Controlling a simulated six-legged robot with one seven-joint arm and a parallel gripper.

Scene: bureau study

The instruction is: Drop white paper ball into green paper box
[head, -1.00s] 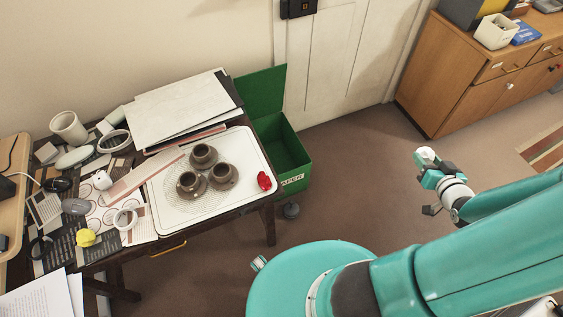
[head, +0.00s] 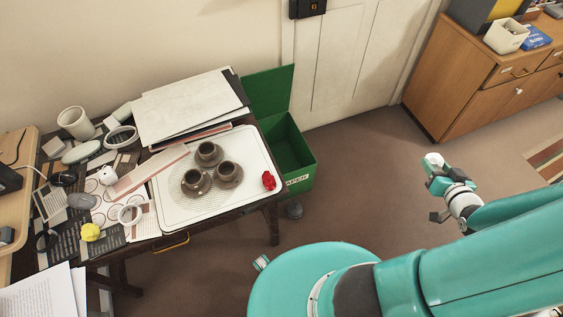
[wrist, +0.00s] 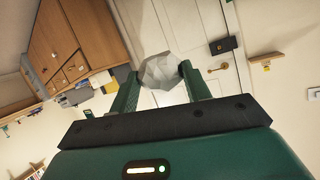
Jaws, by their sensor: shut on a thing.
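My gripper (head: 436,170) is at the right of the head view, over open floor and in front of the wooden cabinet. In the wrist view, its two green fingers are shut on the white paper ball (wrist: 161,71), a crumpled pale ball between the fingertips. The ball also shows small at the gripper's tip in the head view (head: 433,160). The green paper box (head: 302,181) stands on the floor at the desk's right end, its lid (head: 268,91) raised at the back. My gripper is well to the right of the box, apart from it.
The dark desk holds a white tray (head: 180,220) with brown cups and a red crumpled ball (head: 268,181). A yellow ball (head: 91,232) lies farther left. A wooden cabinet (head: 475,85) stands at back right. Brown floor between box and gripper is clear.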

